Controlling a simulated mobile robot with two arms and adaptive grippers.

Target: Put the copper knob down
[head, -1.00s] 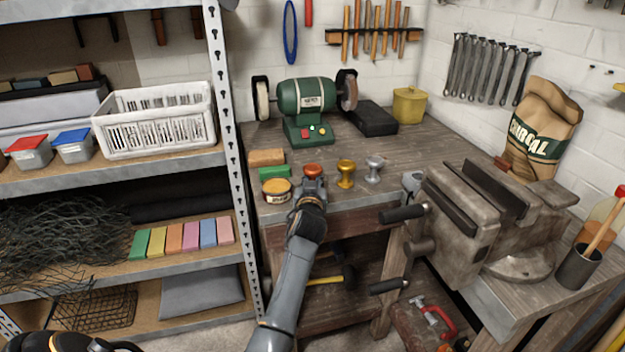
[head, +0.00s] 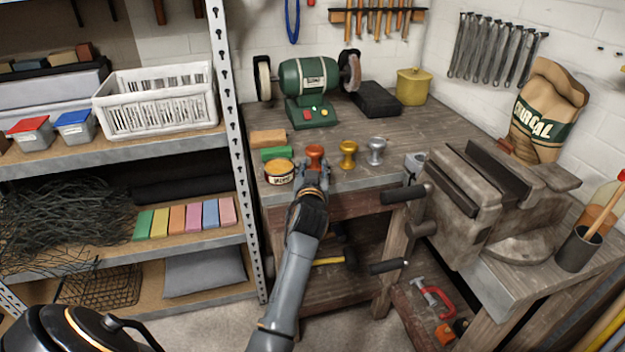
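The copper knob (head: 315,156), orange-red with a round cap, stands upright on the front part of the wooden workbench (head: 400,142). A brass knob (head: 348,154) and a silver knob (head: 375,151) stand in a row to its right. My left gripper (head: 314,178) is at the bench's front edge, just in front of the copper knob. Its fingers look spread, with the knob's cap and stem showing beyond them. Whether a fingertip still touches the knob's base is too small to tell. My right gripper is not in view.
A green bench grinder (head: 308,84) stands behind. A vise (head: 470,195) is on the right. A metal shelf rack (head: 236,160) borders the left.

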